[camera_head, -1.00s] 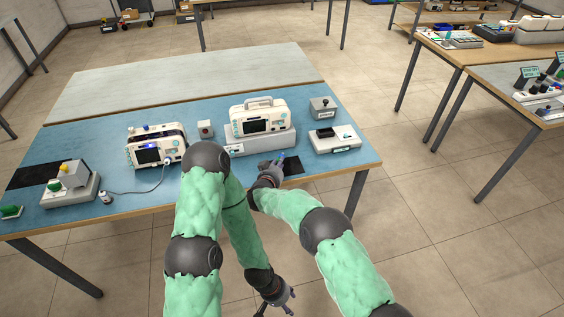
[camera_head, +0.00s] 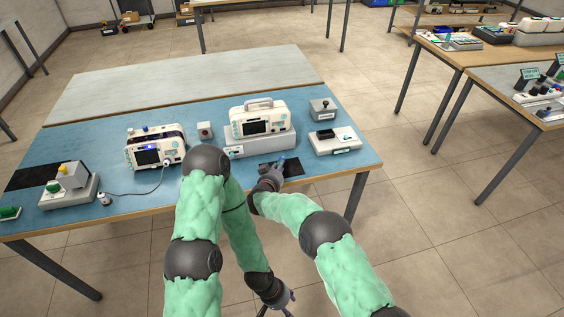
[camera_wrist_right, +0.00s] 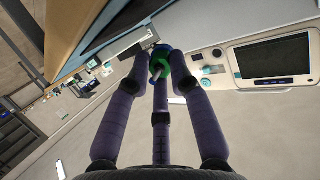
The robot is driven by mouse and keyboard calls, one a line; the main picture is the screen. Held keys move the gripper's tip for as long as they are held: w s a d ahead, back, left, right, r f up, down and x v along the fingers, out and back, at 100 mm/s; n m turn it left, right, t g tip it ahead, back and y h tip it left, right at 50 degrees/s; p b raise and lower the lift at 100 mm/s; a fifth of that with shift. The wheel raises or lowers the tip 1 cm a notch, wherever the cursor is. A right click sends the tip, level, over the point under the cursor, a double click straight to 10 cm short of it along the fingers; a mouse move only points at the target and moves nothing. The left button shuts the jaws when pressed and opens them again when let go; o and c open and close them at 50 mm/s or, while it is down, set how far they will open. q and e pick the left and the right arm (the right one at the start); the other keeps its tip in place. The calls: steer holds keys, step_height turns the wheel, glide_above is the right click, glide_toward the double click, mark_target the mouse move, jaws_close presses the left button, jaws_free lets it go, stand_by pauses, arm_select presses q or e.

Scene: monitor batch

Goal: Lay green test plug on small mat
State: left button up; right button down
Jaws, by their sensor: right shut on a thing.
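My right gripper (camera_head: 280,161) is over the small black mat (camera_head: 294,170) near the table's front edge and hides part of it. In the right wrist view its fingers (camera_wrist_right: 158,62) are shut on the green test plug (camera_wrist_right: 160,66), which shows green and blue parts with a pale pin. In the head view only a small blue bit of the plug shows at the fingertips. I cannot tell whether the plug touches the mat. My left gripper (camera_head: 277,299) hangs low in front of the table, empty, its fingers apart.
A monitor (camera_head: 258,120) on a grey block stands behind the mat, and a white device (camera_head: 334,141) to its right. Another monitor (camera_head: 156,147) with a cable is further left. A larger black mat (camera_head: 36,177) and a green item (camera_head: 10,212) lie at the far left.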

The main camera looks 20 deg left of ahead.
steer(key=shift+f, duration=0.45)
steer(key=c, duration=1)
jaws_free()
steer(key=shift+c, duration=0.2)
step_height(320, 180, up, 10)
